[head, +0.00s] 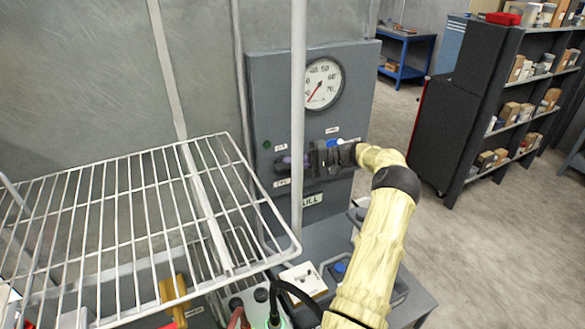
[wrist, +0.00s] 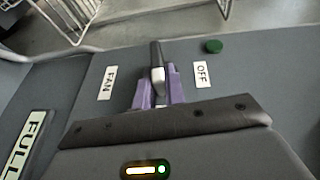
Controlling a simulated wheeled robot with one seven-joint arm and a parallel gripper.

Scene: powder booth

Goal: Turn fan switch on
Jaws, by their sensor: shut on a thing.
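The fan switch (wrist: 158,74) is a small lever with a pale end and a dark part behind it, in the wrist view. It stands between the FAN label (wrist: 107,82) and the OFF label (wrist: 200,73) on a grey panel. My gripper (wrist: 159,88) has its two purple fingers close on either side of the lever, shut on it. In the head view my gripper (head: 288,162) is at the left part of the grey control box (head: 262,100), and my gripper hides the switch there. I cannot tell which way the lever is set.
A gauge (head: 323,83) sits high on the box, and a green button (wrist: 213,46) is near the OFF label. A thin upright post (head: 298,90) stands in front of the box. A wire rack (head: 130,205) fills the lower left. Open floor (head: 480,250) lies right.

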